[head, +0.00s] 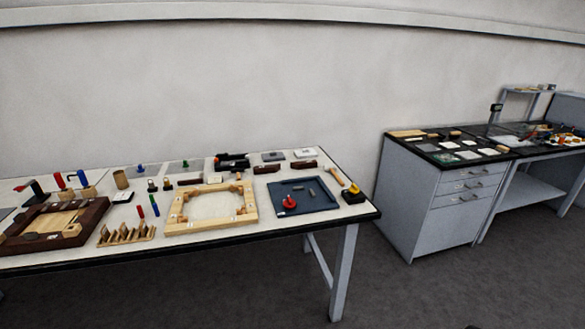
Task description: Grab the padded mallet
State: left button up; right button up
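I cannot clearly make out a padded mallet in the head view; things on the table are small. A light wooden stick like a handle (337,177) lies slanted near the table's right end. A black block with a yellow top (353,195) sits just in front of its lower end. I cannot tell whether the two are joined or whether either is the mallet. Neither of my grippers is in view.
The long white-topped table (200,248) holds a wooden frame (212,222), a dark blue tray (322,205), a dark red-brown wooden frame (25,248) and a slotted wooden rack (126,236). A grey drawer cabinet (425,215) stands to the right across a floor gap.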

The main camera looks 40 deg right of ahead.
aim_at(332, 168)
jog(key=i+l+u, duration=0.15)
jog(key=l+u, duration=0.3)
jog(key=l, duration=1.3)
jog(key=k+l+u, duration=0.1)
jog(key=l+u, duration=0.3)
jog(key=l, duration=1.35)
